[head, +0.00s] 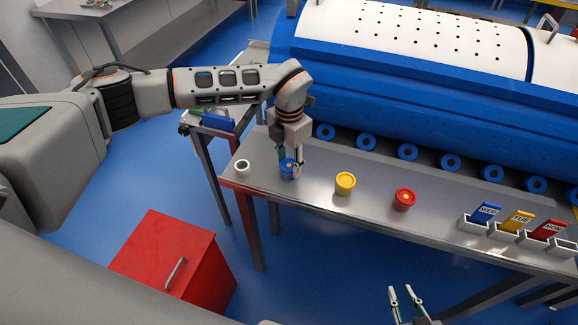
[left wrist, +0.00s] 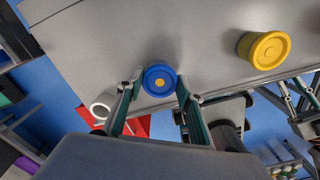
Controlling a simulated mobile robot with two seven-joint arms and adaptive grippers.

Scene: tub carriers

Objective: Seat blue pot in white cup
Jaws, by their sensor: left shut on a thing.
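The blue pot (head: 286,173) has a yellow dot on its lid and is at the left part of the steel table. In the left wrist view the blue pot (left wrist: 160,80) is between the two fingertips. My left gripper (head: 290,170) points down and is shut on it. I cannot tell whether the pot touches the table. The white cup (head: 242,168) stands upright and open just left of the pot, apart from it, near the table's left end. It also shows in the left wrist view (left wrist: 102,106). My right gripper (head: 404,299) is open and empty, in front of the table.
A yellow pot (head: 345,184) and a red pot (head: 404,199) stand to the right on the steel table (head: 320,160). Several white holders with coloured day cards (head: 517,222) are further right. A red cabinet (head: 175,262) stands on the floor. A blue-white machine (head: 420,60) runs behind.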

